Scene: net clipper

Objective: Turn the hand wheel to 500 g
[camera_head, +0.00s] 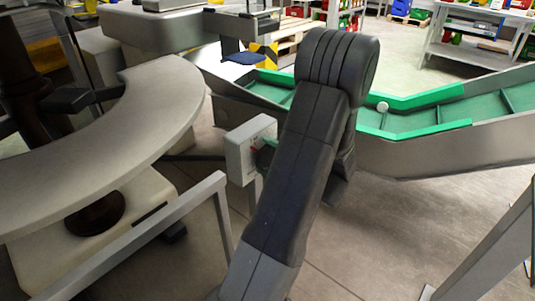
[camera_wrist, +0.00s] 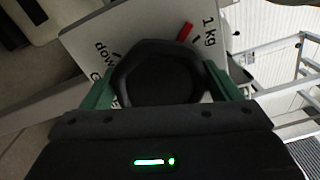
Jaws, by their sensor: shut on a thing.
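The hand wheel (camera_wrist: 164,80) is a dark, many-sided knob on a pale panel (camera_wrist: 148,24) in the wrist view. My gripper (camera_wrist: 158,73) has its two green fingers on the left and right sides of the wheel and is shut on it. A red mark (camera_wrist: 186,32) lies above and right of the wheel, beside the printed "1kg". Part of "down" shows at the left. No 500 g label is readable; the lower panel is hidden by wheel and gripper. In the head view, the panel is a light box (camera_head: 240,158), and my arm hides most of the wheel.
A green-lined conveyor (camera_head: 410,120) with a pale ball (camera_head: 382,107) runs behind my arm. A curved grey table (camera_head: 130,130) stands at the left. A metal rail (camera_head: 150,240) crosses the foreground. Open floor lies at the right.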

